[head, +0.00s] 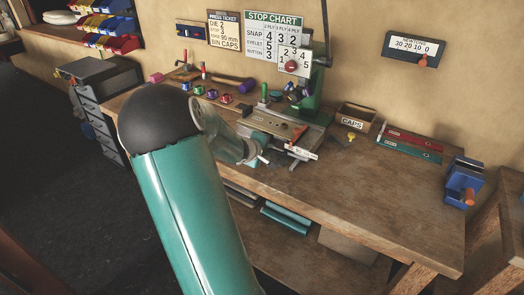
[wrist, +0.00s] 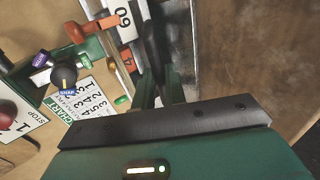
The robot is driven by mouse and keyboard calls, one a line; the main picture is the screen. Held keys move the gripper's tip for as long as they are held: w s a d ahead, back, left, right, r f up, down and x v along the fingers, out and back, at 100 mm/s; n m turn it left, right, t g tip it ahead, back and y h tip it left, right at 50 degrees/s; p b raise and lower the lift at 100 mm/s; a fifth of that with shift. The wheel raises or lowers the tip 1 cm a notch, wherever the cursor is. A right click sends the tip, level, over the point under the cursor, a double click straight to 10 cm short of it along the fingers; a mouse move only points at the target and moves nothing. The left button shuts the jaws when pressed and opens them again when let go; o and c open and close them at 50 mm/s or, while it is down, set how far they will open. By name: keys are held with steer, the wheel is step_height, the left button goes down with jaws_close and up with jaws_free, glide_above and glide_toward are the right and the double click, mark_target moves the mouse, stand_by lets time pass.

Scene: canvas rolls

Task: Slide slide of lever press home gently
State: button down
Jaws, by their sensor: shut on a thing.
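The green lever press (head: 308,95) stands at the back of the wooden bench, with a red knob (head: 291,66) at its upper part. Its slide (head: 275,124), a tan and grey block on a metal base, lies in front of the column. My gripper (head: 262,160) is at the near side of this base, partly hidden behind my wrist. In the wrist view my gripper's dark fingers (wrist: 163,88) are close together, shut on a part of the slide that they mostly hide. A numbered scale (wrist: 125,25) lies just beyond them, also seen as a white label (head: 301,153).
A caps box (head: 352,117) stands right of the press, then red and green strips (head: 408,143) and a blue vise-like device (head: 462,182). Several coloured dies (head: 212,95) sit left of the press. The bench front right (head: 370,190) is clear.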

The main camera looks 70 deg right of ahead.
mark_target(277, 143)
steer(key=shift+s+d+r, duration=0.1)
steer(key=shift+s+d, duration=0.1)
steer(key=shift+d, duration=1)
steer(key=shift+s+d+f, duration=0.1)
steer(key=shift+s+d, duration=0.05)
steer(key=shift+d, duration=1)
steer(key=shift+s+d+r, duration=0.1)
steer(key=shift+s+d, duration=0.1)
steer(key=shift+d, duration=1)
steer(key=shift+s+d, duration=0.15)
steer(key=shift+d, duration=0.55)
steer(key=shift+s+d, duration=0.1)
steer(key=shift+d, duration=0.55)
steer(key=c, duration=1.4)
jaws_free()
steer(key=shift+o, duration=0.2)
steer(key=shift+a+f, duration=0.1)
steer(key=shift+f, duration=0.2)
steer(key=shift+w, duration=0.1)
steer(key=shift+a+r, duration=0.1)
steer(key=shift+a, duration=0.1)
steer(key=v, duration=1.3)
steer(key=shift+r, duration=0.4)
